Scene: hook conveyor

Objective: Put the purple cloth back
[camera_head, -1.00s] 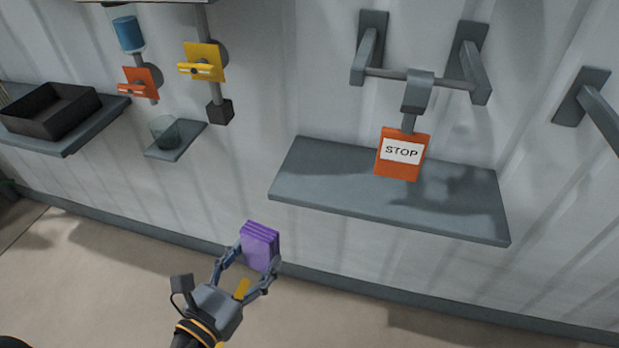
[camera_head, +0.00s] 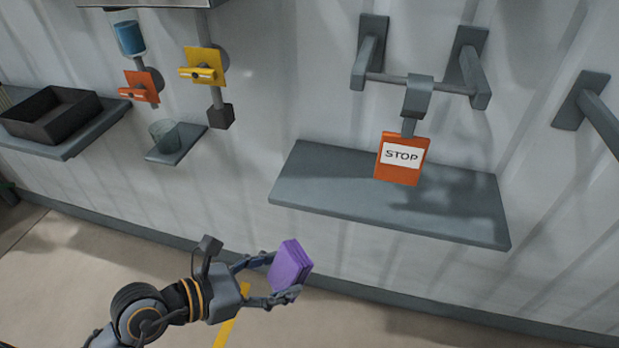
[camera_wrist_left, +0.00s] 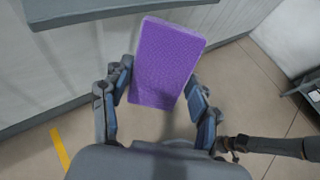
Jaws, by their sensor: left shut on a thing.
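The purple cloth (camera_head: 290,265) is a folded, layered block held tilted in my left gripper (camera_head: 276,279). The gripper is shut on it. In the head view it is in front of and below the left part of the wide grey shelf (camera_head: 340,190). In the left wrist view the purple cloth (camera_wrist_left: 168,62) stands between the two fingers of my left gripper (camera_wrist_left: 160,100), and the underside edge of a grey shelf (camera_wrist_left: 110,12) is beyond it. The cloth is apart from the shelf in the head view. My right gripper is not in view.
An orange STOP sign (camera_head: 403,160) hangs from a bar above the wide shelf. A black tray (camera_head: 52,118) sits on a left shelf. A glass (camera_head: 164,134) stands on a small shelf below orange (camera_head: 140,86) and yellow valves (camera_head: 204,66). The wide shelf's top looks clear.

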